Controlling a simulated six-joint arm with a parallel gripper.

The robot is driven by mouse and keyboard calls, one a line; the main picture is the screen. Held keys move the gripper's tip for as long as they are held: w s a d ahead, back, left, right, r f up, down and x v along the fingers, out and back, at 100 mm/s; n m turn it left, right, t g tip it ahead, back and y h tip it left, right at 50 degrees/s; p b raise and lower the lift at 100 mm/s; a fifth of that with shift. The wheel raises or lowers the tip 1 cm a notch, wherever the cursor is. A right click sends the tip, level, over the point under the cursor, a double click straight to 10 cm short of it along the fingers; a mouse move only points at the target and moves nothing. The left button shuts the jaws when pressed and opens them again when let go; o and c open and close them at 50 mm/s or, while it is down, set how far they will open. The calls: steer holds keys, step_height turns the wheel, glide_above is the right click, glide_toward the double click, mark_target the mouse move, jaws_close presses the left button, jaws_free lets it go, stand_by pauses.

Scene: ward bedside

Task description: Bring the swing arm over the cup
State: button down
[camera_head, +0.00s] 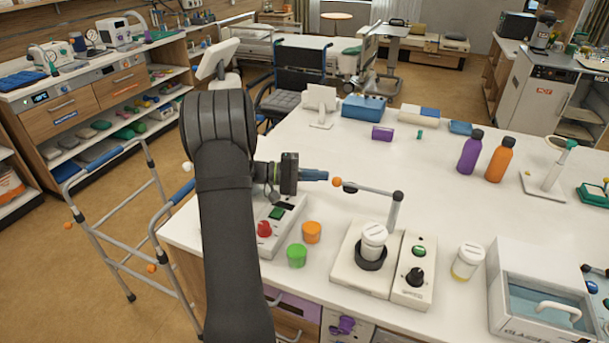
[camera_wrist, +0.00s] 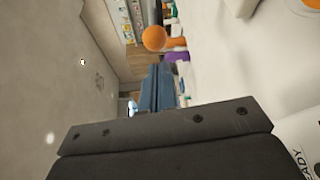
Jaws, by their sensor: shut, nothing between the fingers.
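The swing arm (camera_head: 367,188) is a thin grey rod on a grey post, with an orange ball (camera_head: 337,181) at its free left end. It points left, behind the cup rather than above it. The likely cup (camera_head: 373,238), a white lidded one, stands upright in a dark ring on a white base (camera_head: 347,273). My gripper (camera_head: 327,175) has blue fingers, shut and empty, just left of the orange ball. The wrist view shows the shut fingers (camera_wrist: 160,72) and the orange ball (camera_wrist: 154,38) near their tips; I cannot tell whether they touch.
A control box (camera_head: 414,270) with a green button and black knob adjoins the base. Orange (camera_head: 312,232) and green (camera_head: 297,255) pots stand left, and a yellow-based jar (camera_head: 467,262) right. Purple (camera_head: 470,152) and orange (camera_head: 499,159) bottles stand behind. The table between is clear.

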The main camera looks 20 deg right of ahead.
steer(key=shift+x, duration=1.75)
steer(key=shift+a, duration=0.1)
